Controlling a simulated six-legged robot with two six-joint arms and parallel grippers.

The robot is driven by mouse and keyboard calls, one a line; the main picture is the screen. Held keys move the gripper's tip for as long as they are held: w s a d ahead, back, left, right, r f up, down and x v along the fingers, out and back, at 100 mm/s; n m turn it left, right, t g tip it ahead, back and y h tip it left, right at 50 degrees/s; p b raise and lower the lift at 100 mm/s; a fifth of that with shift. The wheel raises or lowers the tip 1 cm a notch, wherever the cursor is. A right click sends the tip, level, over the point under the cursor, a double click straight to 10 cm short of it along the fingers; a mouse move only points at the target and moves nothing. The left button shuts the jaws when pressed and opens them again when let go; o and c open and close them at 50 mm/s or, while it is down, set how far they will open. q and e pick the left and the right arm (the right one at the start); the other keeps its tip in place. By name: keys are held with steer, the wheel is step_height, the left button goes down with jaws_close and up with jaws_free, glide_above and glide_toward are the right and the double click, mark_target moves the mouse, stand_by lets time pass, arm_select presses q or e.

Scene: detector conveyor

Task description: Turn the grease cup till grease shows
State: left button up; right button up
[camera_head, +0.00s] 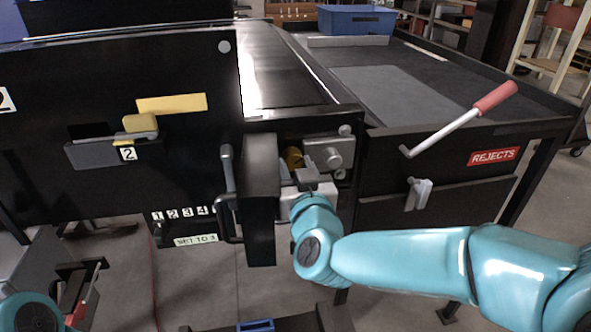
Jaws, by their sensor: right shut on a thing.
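A small brass-coloured piece, seemingly the grease cup (292,156), sits at the end of the black conveyor, between the dark roller and a grey metal block. My right gripper (304,176) reaches in from the right at this piece and is shut on it. The fingers and wrist hide most of the cup, and I cannot make out any grease. Part of my left arm (28,312) shows at the lower left corner; its fingers cannot be made out clearly.
The dark upright roller or belt guard (261,200) stands close left of my right gripper. A grey bearing block (330,152) is just right of it. A red-handled lever (462,118) and a REJECTS label (493,156) are on the right. A blue bin (356,20) stands behind.

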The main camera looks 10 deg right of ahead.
steer(key=o, duration=1.1)
steer(key=shift+c, duration=0.2)
steer(key=shift+s, duration=0.1)
steer(key=s+b, duration=0.2)
steer(key=s, duration=1.4)
steer(key=shift+s, duration=0.1)
